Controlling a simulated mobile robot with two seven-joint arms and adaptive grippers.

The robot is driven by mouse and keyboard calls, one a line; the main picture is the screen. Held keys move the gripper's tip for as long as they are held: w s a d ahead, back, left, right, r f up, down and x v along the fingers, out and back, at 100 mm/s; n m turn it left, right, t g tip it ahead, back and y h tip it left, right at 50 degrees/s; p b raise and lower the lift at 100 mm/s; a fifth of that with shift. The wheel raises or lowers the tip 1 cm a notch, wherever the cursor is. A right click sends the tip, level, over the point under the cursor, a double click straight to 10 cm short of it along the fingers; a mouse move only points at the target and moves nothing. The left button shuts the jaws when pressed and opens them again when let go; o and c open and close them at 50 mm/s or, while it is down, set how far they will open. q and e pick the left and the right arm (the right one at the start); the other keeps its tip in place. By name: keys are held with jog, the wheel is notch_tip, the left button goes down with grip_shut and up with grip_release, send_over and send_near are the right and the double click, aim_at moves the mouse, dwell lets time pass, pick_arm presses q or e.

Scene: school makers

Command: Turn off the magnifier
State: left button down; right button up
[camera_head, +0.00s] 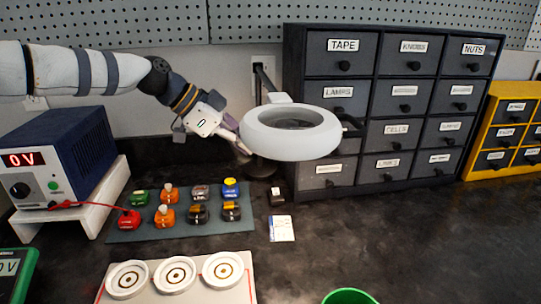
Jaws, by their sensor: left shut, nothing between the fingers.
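The magnifier (325,142) is a thick pale ring around a dark lens, held over the bench in front of the drawer cabinet. My left gripper (243,148) comes in from the left and is shut and empty. Its fingertips are at the ring's left edge; I cannot tell whether they touch it. My right gripper is not in view.
A dark drawer cabinet (368,127) stands behind the magnifier, with a yellow one (509,130) to its right. A blue power supply (70,160) reads 0 V at left. Small coloured parts sit on a grey mat (180,231).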

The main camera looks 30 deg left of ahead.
pick_arm(q)
jog(key=b, duration=0.2)
send_over(273, 194)
notch_tip(273, 194, down, 7)
jog(key=shift+s+d+f, duration=0.1)
jog(key=shift+f, duration=0.05)
jog(key=shift+a+f, duration=0.25)
jog(key=shift+f, duration=0.85)
jog(key=shift+w+f, duration=0.2)
jog(key=shift+f, duration=0.2)
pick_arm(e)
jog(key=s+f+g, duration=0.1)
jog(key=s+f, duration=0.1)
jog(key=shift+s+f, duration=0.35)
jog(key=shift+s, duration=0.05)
